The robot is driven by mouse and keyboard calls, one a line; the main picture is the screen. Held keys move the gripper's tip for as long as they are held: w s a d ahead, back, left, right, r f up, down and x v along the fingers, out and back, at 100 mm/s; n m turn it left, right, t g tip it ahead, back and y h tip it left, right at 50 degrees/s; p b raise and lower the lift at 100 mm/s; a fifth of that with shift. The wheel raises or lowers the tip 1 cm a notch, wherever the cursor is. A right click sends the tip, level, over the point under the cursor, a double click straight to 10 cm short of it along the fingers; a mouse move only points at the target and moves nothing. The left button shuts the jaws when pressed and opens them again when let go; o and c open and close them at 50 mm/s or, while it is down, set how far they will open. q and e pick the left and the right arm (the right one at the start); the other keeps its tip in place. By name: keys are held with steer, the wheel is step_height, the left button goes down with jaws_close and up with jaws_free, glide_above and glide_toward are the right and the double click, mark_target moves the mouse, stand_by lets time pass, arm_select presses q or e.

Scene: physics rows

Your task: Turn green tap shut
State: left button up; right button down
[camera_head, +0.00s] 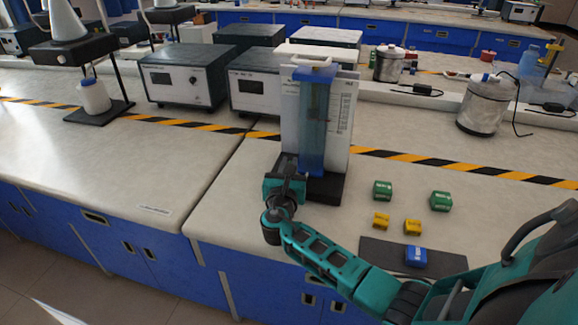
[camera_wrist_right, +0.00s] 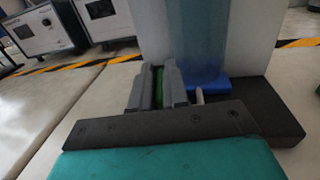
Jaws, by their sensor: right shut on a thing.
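The green tap (camera_wrist_right: 159,82) shows in the right wrist view as a thin green strip between the fingers of my right gripper (camera_wrist_right: 158,88). The fingers are shut on it, and they hide most of it. In the head view my right gripper (camera_head: 287,172) is at the lower left of the clear blue column (camera_head: 313,120), and the tap is hidden there. The column stands upright on a black base (camera_head: 328,190) before a white panel (camera_head: 345,125). A small white spout-like part (camera_wrist_right: 199,95) shows right of the fingers. My left gripper is not in view.
Two green blocks (camera_head: 382,190), two yellow blocks (camera_head: 381,221) and a blue block (camera_head: 416,256) lie to the right, the blue one on a dark mat (camera_head: 375,250). Grey instrument boxes (camera_head: 185,78) stand behind.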

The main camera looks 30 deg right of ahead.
steer(key=shift+m+g+h, duration=1)
steer(key=shift+g+h, duration=0.1)
steer(key=c, duration=1.2)
jaws_free()
steer(key=v, duration=1.3)
